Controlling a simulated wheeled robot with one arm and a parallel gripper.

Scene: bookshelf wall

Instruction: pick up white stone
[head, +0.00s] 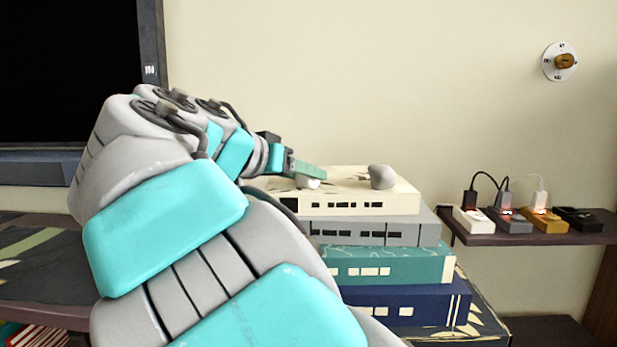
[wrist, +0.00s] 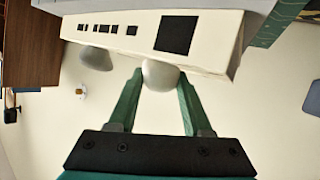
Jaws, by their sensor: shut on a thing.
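The white stone (head: 308,183) is on top of the stack of books, near the left side of the cream top book (head: 360,205). It also shows in the wrist view (wrist: 160,76), between my two green fingertips. My gripper (head: 318,174) reaches in from the left and is shut on the white stone. The stone is at the top book's surface; I cannot tell whether it is lifted clear. A larger grey stone (head: 382,176) sits to the right on the same book and also shows in the wrist view (wrist: 96,59), apart from my fingers.
Below the cream book lie a grey book (head: 370,232), a teal book (head: 395,265) and a blue book (head: 420,303). A small shelf (head: 535,236) with several plugged-in devices is at the right. A dark screen (head: 70,70) stands at the left. The wall behind is bare except for a round dial (head: 560,62).

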